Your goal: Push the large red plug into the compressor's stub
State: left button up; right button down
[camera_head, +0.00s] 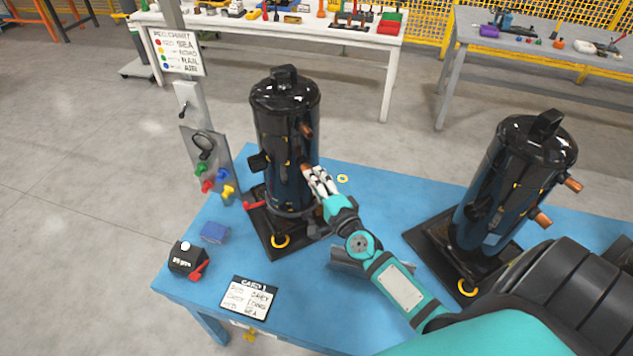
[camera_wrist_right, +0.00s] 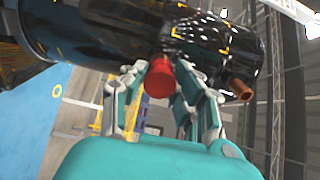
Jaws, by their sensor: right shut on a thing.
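The black compressor (camera_head: 285,130) stands upright on its base at the left of the blue table. My right gripper (camera_head: 312,178) is at its right side, by the lower copper stub (camera_head: 305,167). In the wrist view my right gripper (camera_wrist_right: 160,85) is shut on the large red plug (camera_wrist_right: 160,75). The plug's far end is against or very near the compressor's dark side. How deep it sits on the stub cannot be told. The upper copper stub (camera_wrist_right: 242,89) is bare and also shows in the head view (camera_head: 306,130). My left gripper is not in view.
A second black compressor (camera_head: 515,185) with two copper stubs stands at the right. Left of the first are a panel with coloured plugs (camera_head: 207,165), a blue block (camera_head: 214,232), a dark box (camera_head: 187,259) and a card (camera_head: 249,297). A yellow ring (camera_head: 342,178) lies behind the gripper.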

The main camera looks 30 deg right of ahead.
jog(key=c, duration=0.9)
grip_release()
jog(key=s, duration=0.8)
jog(key=s+a, duration=0.1)
jog(key=s, duration=0.3)
